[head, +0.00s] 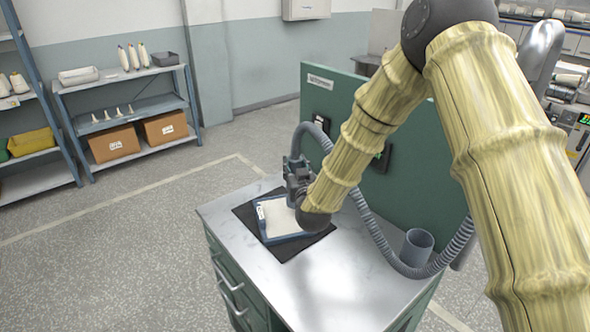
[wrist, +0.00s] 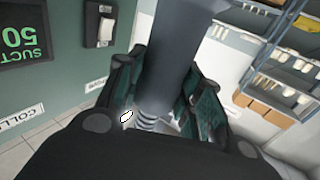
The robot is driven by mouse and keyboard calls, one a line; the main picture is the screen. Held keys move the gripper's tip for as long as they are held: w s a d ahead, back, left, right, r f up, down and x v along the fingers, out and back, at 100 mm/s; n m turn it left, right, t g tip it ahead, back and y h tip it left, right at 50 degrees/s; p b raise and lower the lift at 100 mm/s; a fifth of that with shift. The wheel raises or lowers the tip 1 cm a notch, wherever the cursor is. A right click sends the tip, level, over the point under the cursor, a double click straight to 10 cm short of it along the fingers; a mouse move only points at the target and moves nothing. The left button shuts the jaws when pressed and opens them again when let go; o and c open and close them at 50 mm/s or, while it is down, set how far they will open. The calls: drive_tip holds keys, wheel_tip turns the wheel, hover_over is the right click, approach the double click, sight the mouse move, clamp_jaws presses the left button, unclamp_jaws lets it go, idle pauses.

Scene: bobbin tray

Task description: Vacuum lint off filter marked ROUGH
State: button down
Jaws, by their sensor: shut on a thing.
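A filter with a blue frame (head: 284,238) and a pale panel lies on a black mat (head: 247,220) on the metal-topped cabinet. A small white tag is on its left edge, too small to read. My gripper (head: 298,182) is over the far side of the filter and is shut on the grey vacuum nozzle. In the wrist view the nozzle (wrist: 164,50) stands between the fingers, with the ribbed hose (wrist: 148,122) below it in the picture. The hose (head: 376,225) loops down to the right. My arm hides part of the filter, and I cannot make out lint.
A grey cup-shaped holder (head: 418,246) stands at the right of the metal top (head: 315,282). A green panel (head: 425,165) rises behind. Shelves (head: 130,100) stand far left.

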sight(295, 159)
drive_tip(key=shift+r+p, duration=0.7)
drive_tip(key=shift+r, duration=1.6)
drive_tip(key=shift+a+r, duration=0.1)
